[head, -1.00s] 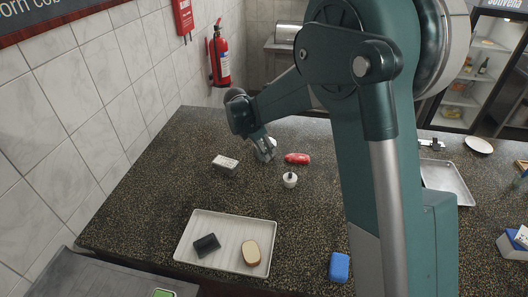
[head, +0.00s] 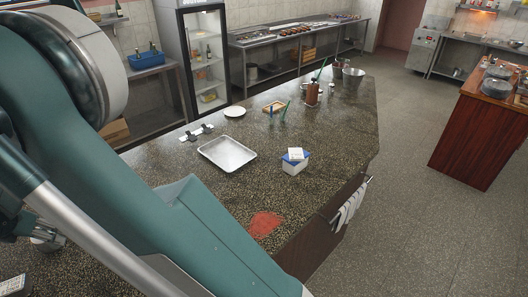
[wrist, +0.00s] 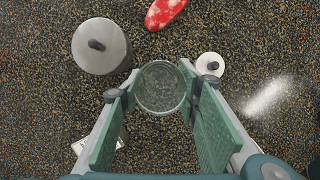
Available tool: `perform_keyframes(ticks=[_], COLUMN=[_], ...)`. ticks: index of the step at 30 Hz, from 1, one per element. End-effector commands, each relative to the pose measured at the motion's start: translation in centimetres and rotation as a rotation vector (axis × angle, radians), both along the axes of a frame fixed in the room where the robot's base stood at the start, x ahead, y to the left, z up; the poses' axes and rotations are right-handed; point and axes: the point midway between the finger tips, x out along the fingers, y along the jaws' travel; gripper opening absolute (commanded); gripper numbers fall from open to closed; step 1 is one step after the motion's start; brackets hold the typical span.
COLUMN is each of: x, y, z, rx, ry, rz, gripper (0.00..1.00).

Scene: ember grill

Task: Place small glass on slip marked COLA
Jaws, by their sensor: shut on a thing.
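In the wrist view my gripper (wrist: 160,97) has its green-padded fingers on either side of a small clear glass (wrist: 161,84). It is shut on the glass, which I see from above, and the glass looks empty. The speckled counter lies below; I cannot tell whether the glass touches it. In the head view my gripper cannot be made out clearly. I cannot read a slip marked COLA in any view. A white strip with dark pieces on it (head: 196,133) lies on the counter in the head view, its writing not legible.
Near the glass are a grey canister (wrist: 100,46), a white lidded pot (wrist: 210,65) and a red patterned item (wrist: 165,12). Bare counter lies between.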

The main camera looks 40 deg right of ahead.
Motion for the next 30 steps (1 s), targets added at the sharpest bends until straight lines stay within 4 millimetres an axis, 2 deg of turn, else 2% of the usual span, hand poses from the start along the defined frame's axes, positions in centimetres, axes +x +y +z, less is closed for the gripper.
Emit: perform_keyframes(ticks=[8, 18, 30], x=[2.2, 4.8, 6.2], y=[-6.2, -16.1, -28.1], z=[0.5, 1.4, 2.4], rx=[0.001, 0.004, 0.006], ry=[0.001, 0.003, 0.005], rz=[-0.05, -0.123, -0.212], gripper=[0.2, 0.2, 0.2])
